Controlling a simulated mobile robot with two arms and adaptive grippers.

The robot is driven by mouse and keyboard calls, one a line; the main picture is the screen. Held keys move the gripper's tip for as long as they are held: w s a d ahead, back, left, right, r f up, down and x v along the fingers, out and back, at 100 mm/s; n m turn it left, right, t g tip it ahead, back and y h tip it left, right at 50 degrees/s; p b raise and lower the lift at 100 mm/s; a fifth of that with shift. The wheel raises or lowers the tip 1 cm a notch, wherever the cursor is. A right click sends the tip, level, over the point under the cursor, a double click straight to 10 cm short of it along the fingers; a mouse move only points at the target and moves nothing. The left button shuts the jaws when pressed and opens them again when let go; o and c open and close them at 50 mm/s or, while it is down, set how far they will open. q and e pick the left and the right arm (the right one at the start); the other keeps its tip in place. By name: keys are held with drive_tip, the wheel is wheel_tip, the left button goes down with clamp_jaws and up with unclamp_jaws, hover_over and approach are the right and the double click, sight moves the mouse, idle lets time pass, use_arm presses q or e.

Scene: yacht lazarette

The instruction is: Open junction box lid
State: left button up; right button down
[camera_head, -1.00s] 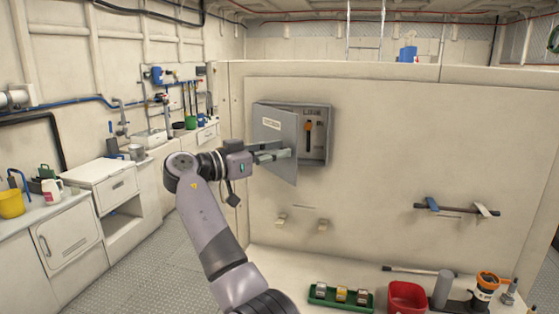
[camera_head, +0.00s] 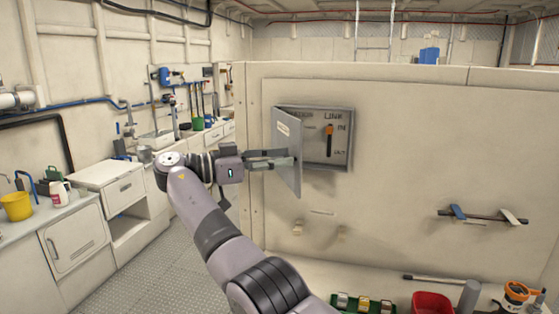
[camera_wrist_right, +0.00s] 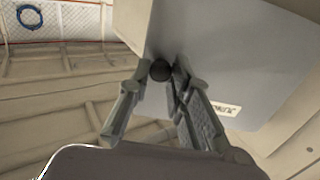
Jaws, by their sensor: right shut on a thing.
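The grey junction box (camera_head: 342,160) is mounted on the cream wall panel. Its lid (camera_head: 287,128) is hinged at the left and stands swung outward, seen nearly edge-on. Inside the box are an orange-topped lever (camera_head: 329,132) and dark lettering. My right gripper (camera_head: 291,161) is at the lid's lower part and is shut on its knob. In the right wrist view, the dark round knob (camera_wrist_right: 161,70) shows between the fingertips (camera_wrist_right: 160,82), against the grey lid (camera_wrist_right: 235,60). My left gripper is not in view.
Below the box, small fittings (camera_head: 298,229) stick out from the panel. A rack with blue and white pieces (camera_head: 480,216) is at the right. A red bin (camera_head: 432,304) and a green tray (camera_head: 362,304) stand on the ledge below. Counters (camera_head: 72,240) line the left.

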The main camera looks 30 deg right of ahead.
drive_tip(key=c, duration=1.5)
unclamp_jaws()
drive_tip(key=shift+o, duration=0.2)
wheel_tip(320, 180, up, 10)
